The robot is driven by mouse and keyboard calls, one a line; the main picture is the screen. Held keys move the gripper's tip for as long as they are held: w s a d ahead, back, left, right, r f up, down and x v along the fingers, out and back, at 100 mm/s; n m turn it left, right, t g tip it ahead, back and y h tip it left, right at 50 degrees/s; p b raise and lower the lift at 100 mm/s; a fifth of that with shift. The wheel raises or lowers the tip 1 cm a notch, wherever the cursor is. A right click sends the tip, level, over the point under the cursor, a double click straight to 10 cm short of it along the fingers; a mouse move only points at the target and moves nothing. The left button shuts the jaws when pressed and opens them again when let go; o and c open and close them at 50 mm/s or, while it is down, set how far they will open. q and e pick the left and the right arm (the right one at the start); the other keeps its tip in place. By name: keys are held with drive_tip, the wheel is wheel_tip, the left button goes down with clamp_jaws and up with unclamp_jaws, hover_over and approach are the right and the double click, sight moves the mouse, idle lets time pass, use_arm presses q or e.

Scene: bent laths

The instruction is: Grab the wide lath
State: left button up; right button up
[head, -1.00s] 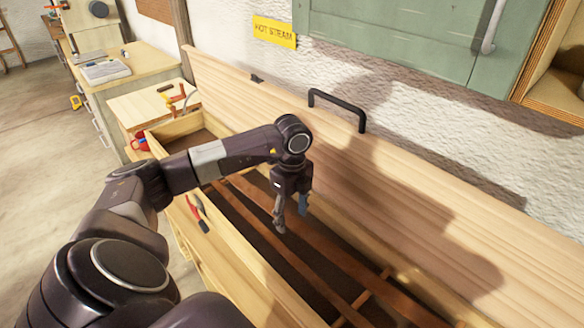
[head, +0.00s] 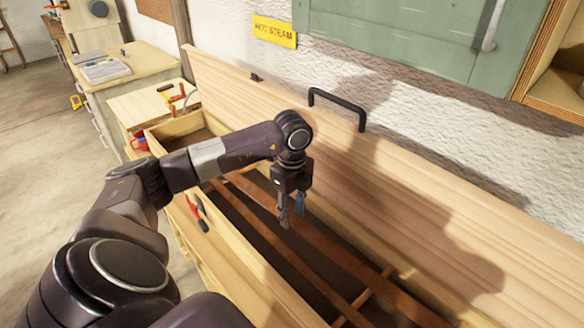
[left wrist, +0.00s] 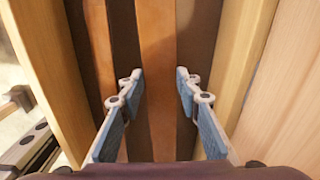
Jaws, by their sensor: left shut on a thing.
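The wide lath (head: 385,288) is a flat brown strip lying lengthwise in the long open wooden box. In the left wrist view the wide lath (left wrist: 157,50) runs through the middle of the picture, between my fingers. My left gripper (head: 291,214) points down into the box and is shut on this lath. Its blue-padded fingers show on both sides of the lath in the left wrist view (left wrist: 160,88). A second, narrower-looking lath (left wrist: 103,45) lies to the left, outside the fingers. My right gripper is not in view.
The box's front wall (head: 255,278) and its raised lid (head: 400,170) with a black handle (head: 338,97) flank the arm. Cross strips lie under the laths. Red-handled pliers (head: 196,210) are at the front wall. A workbench stands at the back left.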

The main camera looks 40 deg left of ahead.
use_arm(q)
wheel_tip(320, 180, up, 11)
drive_tip(key=b, duration=0.3)
wheel_tip(320, 180, up, 8)
drive_tip(key=p, duration=0.3)
hover_over(293, 219)
drive_tip(key=shift+s+r, duration=0.1)
drive_tip(key=shift+s, duration=0.1)
